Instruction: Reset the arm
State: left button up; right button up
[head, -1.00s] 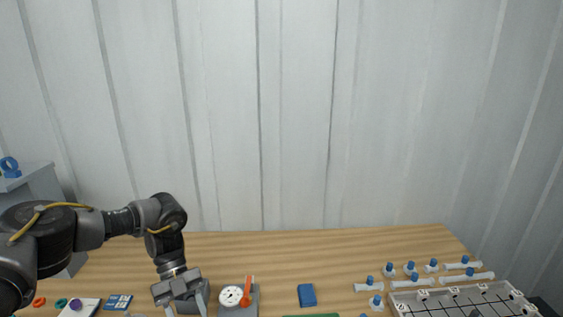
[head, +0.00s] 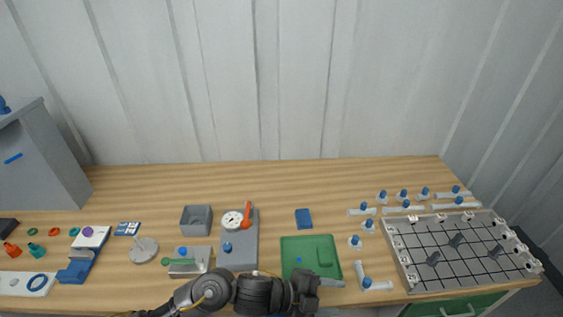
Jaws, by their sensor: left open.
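My left arm (head: 245,292) comes in low along the bottom edge of the head view, folded close to the table's front. My left gripper (head: 328,284) points right at the front edge of the green tray (head: 298,246). It is open, with nothing seen between its fingers, though it shows small and partly hidden by the wrist. My right gripper is out of view.
The wooden table (head: 275,185) has a gauge unit (head: 239,245), a grey bin (head: 196,219), a blue block (head: 303,218), a gridded tray (head: 460,245) and several white blue-capped fittings (head: 368,226). A grey cabinet (head: 45,155) stands left. The table's back strip is clear.

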pick_arm(q)
jog(key=w+a+f+n+t+y, duration=0.1)
jog(key=a+f+n+t+y, duration=0.2)
jog(key=a+n, duration=0.55)
jog(key=a+n+t+y, duration=0.3)
jog(key=a+n+y, duration=0.3)
jog(key=a, duration=0.4)
jog(key=s+a+f+n+g+y, duration=0.2)
jog(key=s+a+n, duration=0.3)
jog(key=s+a, duration=0.3)
jog(key=s+a+f+n+g+y, duration=0.2)
jog(key=s+a+f+n, duration=0.15)
jog(key=s+a, duration=0.4)
notch_tip(320, 180, down, 35)
jog(key=s+a+g+b, duration=0.1)
jog(key=a+g+b, duration=0.1)
jog(key=b, duration=0.5)
jog(key=s+a+f+b, duration=0.3)
jog(key=s+f+b, duration=0.1)
jog(key=s+f, duration=1.1)
notch_tip(320, 180, down, 3)
jog(key=shift+s+g+b, duration=0.4)
